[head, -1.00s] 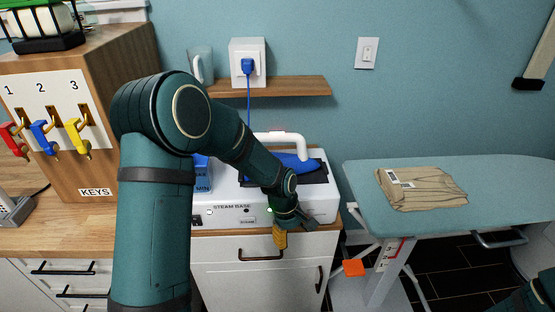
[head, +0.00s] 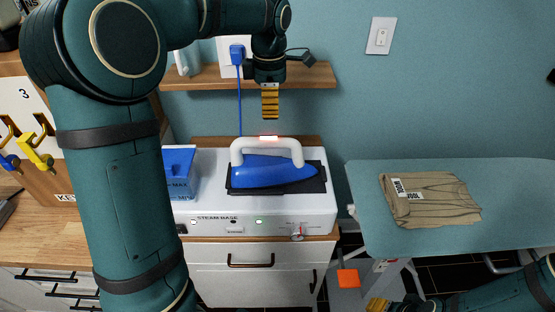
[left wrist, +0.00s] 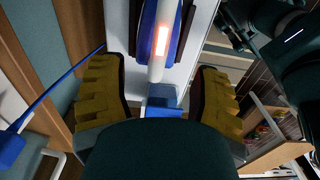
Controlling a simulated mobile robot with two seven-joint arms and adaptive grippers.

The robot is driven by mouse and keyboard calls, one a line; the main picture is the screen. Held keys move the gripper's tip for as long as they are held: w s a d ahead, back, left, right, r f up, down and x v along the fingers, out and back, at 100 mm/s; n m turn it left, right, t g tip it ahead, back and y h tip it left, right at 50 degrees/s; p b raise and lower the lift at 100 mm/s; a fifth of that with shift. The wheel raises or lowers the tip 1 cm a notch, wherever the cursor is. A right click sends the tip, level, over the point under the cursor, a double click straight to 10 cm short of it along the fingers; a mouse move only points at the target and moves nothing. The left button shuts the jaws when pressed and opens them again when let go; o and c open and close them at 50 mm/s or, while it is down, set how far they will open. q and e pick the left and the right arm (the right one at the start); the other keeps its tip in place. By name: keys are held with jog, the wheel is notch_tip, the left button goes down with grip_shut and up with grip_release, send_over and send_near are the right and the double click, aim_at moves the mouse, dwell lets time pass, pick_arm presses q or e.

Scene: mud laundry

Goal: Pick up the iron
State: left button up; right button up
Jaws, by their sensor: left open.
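The iron (head: 272,171) has a blue body and a white arched handle with a red glowing light on top. It lies on a dark pad on the white steam base (head: 330,209). My left gripper (head: 270,116) points down above the handle, apart from it and empty. In the left wrist view the yellow fingers of the left gripper (left wrist: 160,95) are spread wide, and the iron's white handle (left wrist: 158,66) shows between and beyond them. My right gripper (head: 377,304) is at the bottom edge, mostly cut off.
A blue water tank (head: 179,175) sits at the base's left. A blue cord (head: 239,108) runs up to a wall plug. A wooden shelf (head: 200,77) is behind the left gripper. An ironing board (head: 360,190) with a folded tan garment (head: 440,203) stands right.

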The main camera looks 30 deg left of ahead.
aim_at(270, 138)
pick_arm(q)
jog(key=f, duration=0.3)
jog(key=f+b, duration=0.1)
jog(key=f, duration=0.5)
jog(key=shift+s+b, duration=0.3)
jog(key=shift+b, duration=0.05)
jog(key=shift+f+b, duration=0.45)
jog(key=shift+f, duration=1.6)
pick_arm(e)
jog(key=shift+s+a+f, duration=0.1)
jog(key=shift+s+f, duration=0.25)
jog(key=shift+f, duration=0.35)
jog(key=shift+s+f, duration=0.3)
jog(key=shift+f, duration=0.35)
pick_arm(q)
jog(key=shift+o, duration=0.2)
jog(key=shift+f, duration=0.25)
grip_shut()
jog(key=shift+w+a, duration=0.1)
jog(key=shift+w, duration=0.05)
pick_arm(e)
jog(key=shift+w, duration=0.1)
pick_arm(q)
jog(key=shift+r, duration=0.15)
